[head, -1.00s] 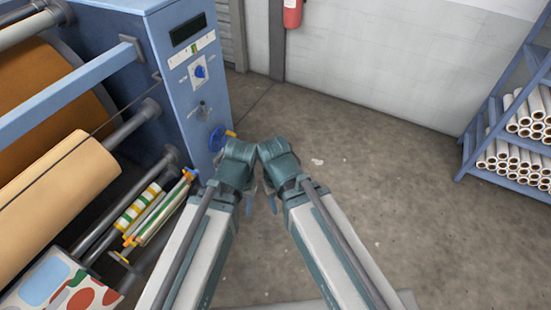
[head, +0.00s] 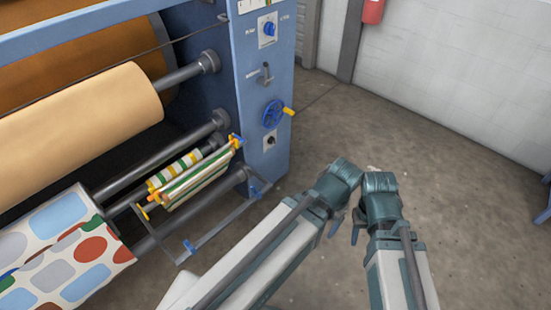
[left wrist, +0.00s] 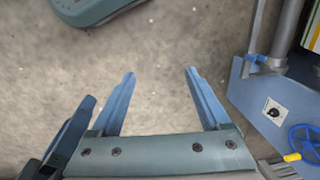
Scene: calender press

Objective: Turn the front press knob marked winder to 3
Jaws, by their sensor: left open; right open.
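The blue press end panel (head: 260,190) carries a small dark knob on a pale plate (head: 269,141), low down under the blue handwheel (head: 272,113). The knob also shows at the right of the left wrist view (left wrist: 273,112). A blue knob (head: 268,29) sits on a white plate higher up. The markings are too small to read, so I cannot tell which knob is winder or its setting. My left gripper (head: 335,224) is right of the panel, apart from it; its fingers are spread and empty in the left wrist view (left wrist: 160,74). My right gripper (head: 357,229) is beside it, open, touching no knob.
A grey lever (head: 265,74) is between the blue knob and handwheel. The handwheel's yellow handle (head: 288,111) sticks out right. A grey frame (head: 222,222) juts out below the striped roller (head: 200,177).

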